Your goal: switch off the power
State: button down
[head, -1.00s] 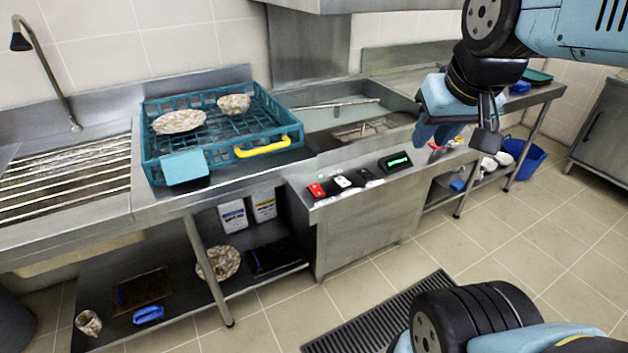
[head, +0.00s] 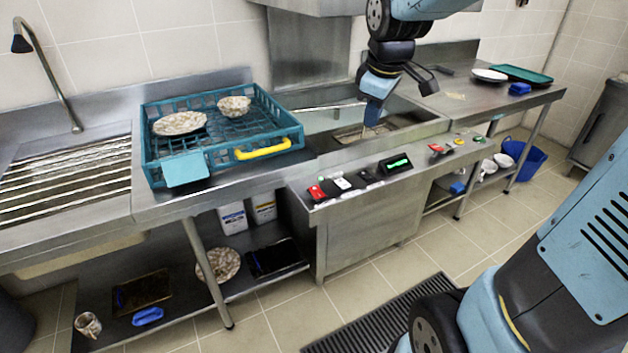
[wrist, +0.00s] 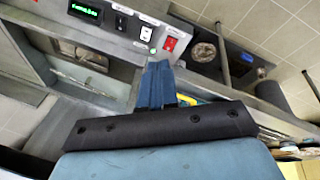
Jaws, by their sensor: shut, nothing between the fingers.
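The red switch (head: 317,191) is at the left end of the steel control panel along the sink unit's front. It also shows in the wrist view (wrist: 170,44), just beyond my fingertips in the picture. A small green light (head: 321,178) glows beside it. A white switch (head: 342,183), a black switch (head: 366,174) and a display with lit green characters (head: 397,162) follow to the right. My gripper (head: 371,122) is shut and empty, pointing down over the sink basin, behind and above the panel. In the wrist view its blue fingers (wrist: 158,66) are together, apart from the switch.
A teal crate (head: 222,165) with patterned dishes and a yellow handle stands left of the sink. A red control (head: 436,148) and a yellow button (head: 458,141) sit farther right on the panel. The space above the panel looks clear.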

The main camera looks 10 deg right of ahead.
jog(key=w+a+f+n+g, duration=0.1)
jog(key=w+a+f+n, duration=0.3)
jog(key=w+f+n, duration=0.4)
jog(key=n+g, duration=0.1)
jog(key=n, duration=0.3)
send_over(315, 189)
jog(key=s, duration=0.2)
notch_tip(315, 189, down, 8)
jog(key=shift+d+y, duration=0.2)
jog(key=shift+y, duration=0.1)
jog(key=shift+w+f, duration=0.1)
jog(key=shift+f, duration=0.1)
jog(key=f, duration=0.4)
jog(key=w+f, duration=0.1)
jog(key=f, duration=0.8)
jog(key=shift+w+a+f, duration=0.15)
jog(key=shift+w+a, duration=0.1)
jog(key=shift+a, duration=0.05)
jog(key=shift+f, duration=0.2)
jog(key=shift+d, duration=0.15)
